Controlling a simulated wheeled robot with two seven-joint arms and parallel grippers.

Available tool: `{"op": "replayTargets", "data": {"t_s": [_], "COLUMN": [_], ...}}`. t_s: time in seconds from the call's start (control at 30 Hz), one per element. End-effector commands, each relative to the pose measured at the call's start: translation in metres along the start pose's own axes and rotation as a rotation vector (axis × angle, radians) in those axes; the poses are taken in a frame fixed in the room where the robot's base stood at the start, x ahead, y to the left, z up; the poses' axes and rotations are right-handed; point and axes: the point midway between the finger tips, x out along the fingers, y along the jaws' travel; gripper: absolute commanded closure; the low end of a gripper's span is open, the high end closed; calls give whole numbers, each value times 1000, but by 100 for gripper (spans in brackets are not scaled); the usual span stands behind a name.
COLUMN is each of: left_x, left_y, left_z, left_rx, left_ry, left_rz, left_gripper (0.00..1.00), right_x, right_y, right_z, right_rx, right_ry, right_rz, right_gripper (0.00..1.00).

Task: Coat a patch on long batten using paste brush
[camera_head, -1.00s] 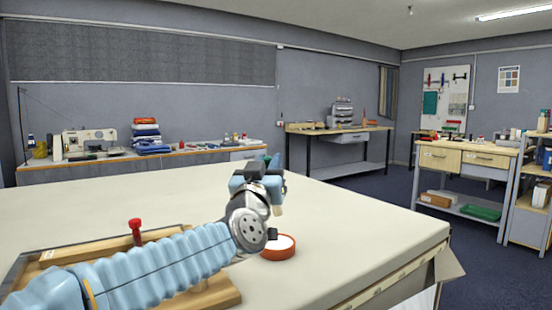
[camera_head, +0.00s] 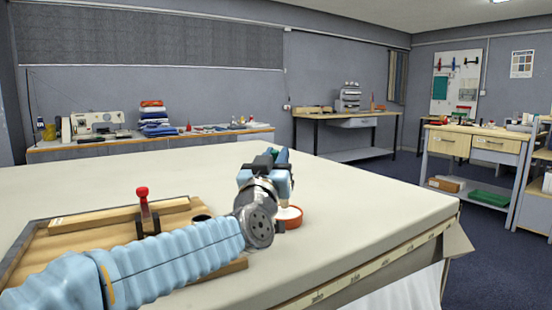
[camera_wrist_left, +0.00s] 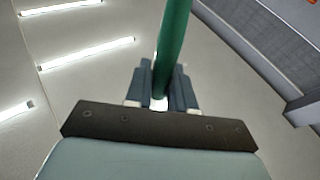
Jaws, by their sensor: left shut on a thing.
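My left gripper (camera_head: 268,172) is shut on the green handle of the paste brush, which stands out clearly in the left wrist view (camera_wrist_left: 172,45). In the head view the gripper hides most of the brush; a pale tip (camera_head: 283,202) shows below it. The tip overlaps the opening of an orange-red paste pot (camera_head: 291,222); I cannot tell if it touches the paste. A long wooden batten (camera_head: 90,220) lies in a dark-edged tray at the left, beside a red-handled clamp (camera_head: 143,200). My left arm hides part of the tray. My right gripper is out of view.
The cream table (camera_head: 370,190) is clear behind and to the right of the pot. A measuring tape strip (camera_head: 370,265) runs along its front right edge. A sewing bench stands along the back wall, and further benches and shelving stand at the right.

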Motion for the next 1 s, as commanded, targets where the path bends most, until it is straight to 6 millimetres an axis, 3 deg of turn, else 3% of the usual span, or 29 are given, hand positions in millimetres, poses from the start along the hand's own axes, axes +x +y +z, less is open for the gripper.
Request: {"op": "replayTargets", "data": {"t_s": [1.0], "left_x": [-3], "left_y": [-1], "left_z": [8], "left_rx": [0], "left_ry": [0], "left_rz": [0], "left_gripper": [100], "right_x": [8], "right_y": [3], "right_z": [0], "right_rx": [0], "right_ry": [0], "right_rz": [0], "right_gripper": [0]}}
